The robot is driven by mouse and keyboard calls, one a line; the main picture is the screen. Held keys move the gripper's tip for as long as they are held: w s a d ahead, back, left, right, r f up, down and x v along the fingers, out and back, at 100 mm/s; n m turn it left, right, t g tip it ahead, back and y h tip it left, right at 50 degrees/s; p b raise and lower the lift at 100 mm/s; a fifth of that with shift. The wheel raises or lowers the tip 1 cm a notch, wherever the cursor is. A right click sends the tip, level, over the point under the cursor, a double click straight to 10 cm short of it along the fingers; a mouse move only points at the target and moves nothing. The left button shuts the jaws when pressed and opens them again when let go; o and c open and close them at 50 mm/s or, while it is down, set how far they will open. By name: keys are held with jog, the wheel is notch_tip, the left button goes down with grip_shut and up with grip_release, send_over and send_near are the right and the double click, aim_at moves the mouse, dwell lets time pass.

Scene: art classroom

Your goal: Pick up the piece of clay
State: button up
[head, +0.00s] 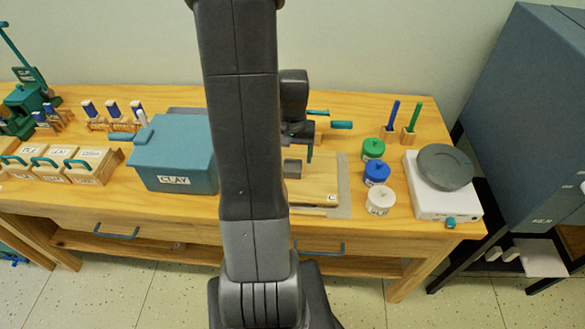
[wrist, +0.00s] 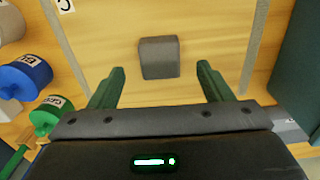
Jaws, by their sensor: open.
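The piece of clay is a small grey block (wrist: 159,58) lying on a wooden board (wrist: 110,40). In the head view the clay (head: 292,168) shows just right of my arm, on the board (head: 318,190) marked C. My gripper (wrist: 160,82) has two green fingers spread wide, with nothing between them. In the wrist view the clay lies just beyond the fingertips, roughly centred between them. In the head view my gripper (head: 298,150) is partly hidden by my arm and hangs above the board.
A teal CLAY box (head: 175,155) stands left of the board. Green (head: 373,150), blue (head: 377,173) and white (head: 380,200) jars stand to its right, then a white scale (head: 440,200) with a grey round top. Two tool holders stand behind. Small labelled boxes (head: 95,166) sit at far left.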

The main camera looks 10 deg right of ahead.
aim_at(292, 168)
jog(key=shift+w+f, duration=0.2)
jog(key=shift+f, duration=2.05)
jog(key=shift+c, duration=0.2)
jog(key=c, duration=1.1)
